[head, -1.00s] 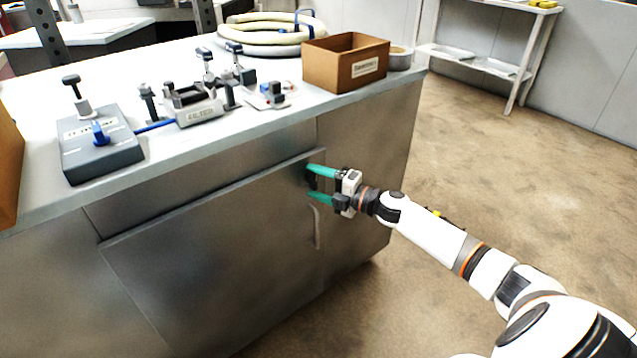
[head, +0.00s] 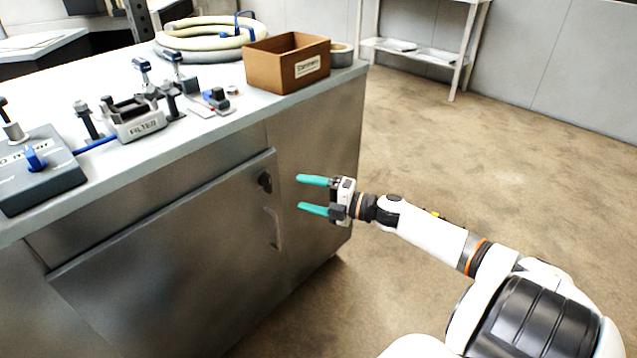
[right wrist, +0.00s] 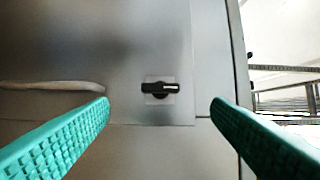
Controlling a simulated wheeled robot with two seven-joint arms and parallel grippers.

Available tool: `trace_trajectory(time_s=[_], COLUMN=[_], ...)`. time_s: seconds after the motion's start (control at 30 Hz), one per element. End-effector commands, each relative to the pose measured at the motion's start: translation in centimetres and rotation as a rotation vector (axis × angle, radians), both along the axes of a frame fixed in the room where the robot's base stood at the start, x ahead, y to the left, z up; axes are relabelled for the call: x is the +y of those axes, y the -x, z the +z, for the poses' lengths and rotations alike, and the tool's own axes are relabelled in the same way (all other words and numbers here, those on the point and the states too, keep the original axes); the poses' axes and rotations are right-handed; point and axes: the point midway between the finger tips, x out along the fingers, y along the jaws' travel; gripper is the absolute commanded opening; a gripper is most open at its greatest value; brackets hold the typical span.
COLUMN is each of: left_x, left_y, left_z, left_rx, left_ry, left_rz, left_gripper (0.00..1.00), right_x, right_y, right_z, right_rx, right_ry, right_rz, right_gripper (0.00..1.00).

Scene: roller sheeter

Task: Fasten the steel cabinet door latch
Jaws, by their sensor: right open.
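The steel cabinet door (head: 170,270) appears flush with the cabinet front, though a small gap would be hard to see. Its black latch knob (head: 265,182) sits near the door's upper right corner, above the curved door handle (head: 273,228). In the right wrist view the latch (right wrist: 160,88) is a dark bar on a pale square plate, parallel to the handle (right wrist: 50,86). My right gripper (head: 306,195) is open and empty, right of the latch and apart from it. Its teal fingers (right wrist: 160,110) flank the latch in the wrist view. My left gripper is out of view.
The worktop (head: 215,125) above the door holds a brown box (head: 290,65), coiled hose (head: 205,35), a filter fixture (head: 140,120) and a grey control box (head: 40,175). Open floor (head: 430,150) lies right of the cabinet; a white shelf (head: 420,55) stands behind.

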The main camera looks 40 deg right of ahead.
Motion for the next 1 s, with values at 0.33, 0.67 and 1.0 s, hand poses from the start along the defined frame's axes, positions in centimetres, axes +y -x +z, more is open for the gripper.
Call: trace_trajectory(time_s=[0.33, 0.67, 1.0], left_x=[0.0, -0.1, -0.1], left_y=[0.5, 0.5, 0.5], left_z=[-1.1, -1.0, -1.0], left_rx=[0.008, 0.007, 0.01], left_ry=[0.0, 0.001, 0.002], left_rz=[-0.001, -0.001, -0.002], left_gripper=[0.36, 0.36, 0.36], right_x=[-1.1, -1.1, -1.1], right_y=[2.1, 2.1, 2.1], right_z=[0.0, 0.0, 0.0], right_rx=[0.0, 0.0, 0.0], right_ry=[0.001, 0.001, 0.001], right_rz=[-0.001, 0.0, 0.0], right_gripper=[0.73, 0.73, 0.73])
